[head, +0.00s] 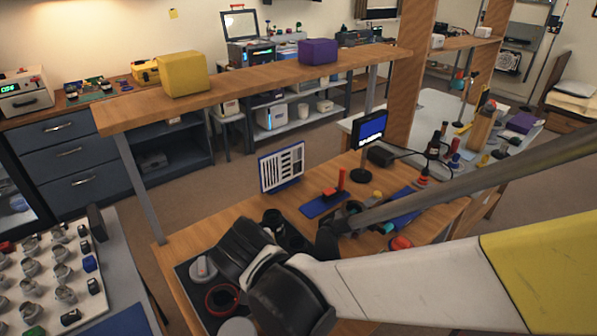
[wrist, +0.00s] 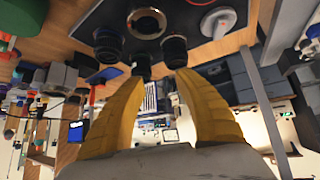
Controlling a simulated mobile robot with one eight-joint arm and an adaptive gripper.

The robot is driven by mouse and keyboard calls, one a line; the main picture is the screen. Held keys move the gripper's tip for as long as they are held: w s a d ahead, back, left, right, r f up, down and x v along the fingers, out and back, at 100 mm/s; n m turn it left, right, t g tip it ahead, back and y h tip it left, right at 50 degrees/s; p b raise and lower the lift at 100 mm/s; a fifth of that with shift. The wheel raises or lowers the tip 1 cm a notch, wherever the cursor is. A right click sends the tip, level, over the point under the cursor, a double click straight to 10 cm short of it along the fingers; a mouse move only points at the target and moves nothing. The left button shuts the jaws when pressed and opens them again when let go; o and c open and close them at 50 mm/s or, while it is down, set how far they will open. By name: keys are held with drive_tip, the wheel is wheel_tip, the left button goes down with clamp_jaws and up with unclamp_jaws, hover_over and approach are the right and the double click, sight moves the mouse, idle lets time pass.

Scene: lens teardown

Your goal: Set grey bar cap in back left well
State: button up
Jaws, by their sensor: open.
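A light grey cap with a raised bar (head: 203,268) lies at the back left of the dark tray (head: 182,276). It also shows near the top of the wrist view (wrist: 217,22), upright on the tray. I cannot tell whether it is fully seated in the well, as the well's rim is not clear. My gripper (wrist: 160,85) is open, its two yellow fingers apart with nothing between them. The cap is clear of the fingers. In the head view my wrist hides the fingertips and part of the tray.
A red-rimmed ring part (head: 221,298) and a grey disc (head: 237,327) are at the tray's front. Black lens barrels (wrist: 108,42) stand near my fingers. A wooden shelf (head: 255,85) spans behind the bench, and a small monitor (head: 370,130) stands to the right.

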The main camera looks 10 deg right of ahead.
drive_tip(key=s+d+r, duration=0.2)
drive_tip(key=s+d, duration=0.4)
drive_tip(key=d, duration=0.4)
drive_tip(key=s+d+r+g, duration=0.1)
drive_tip(key=s+d+r, duration=0.2)
drive_tip(key=s+d, duration=0.4)
drive_tip(key=d, duration=0.3)
drive_tip(key=shift+s+d+r+m, duration=0.15)
drive_tip(key=shift+d+m, duration=0.05)
drive_tip(key=shift+m, duration=0.2)
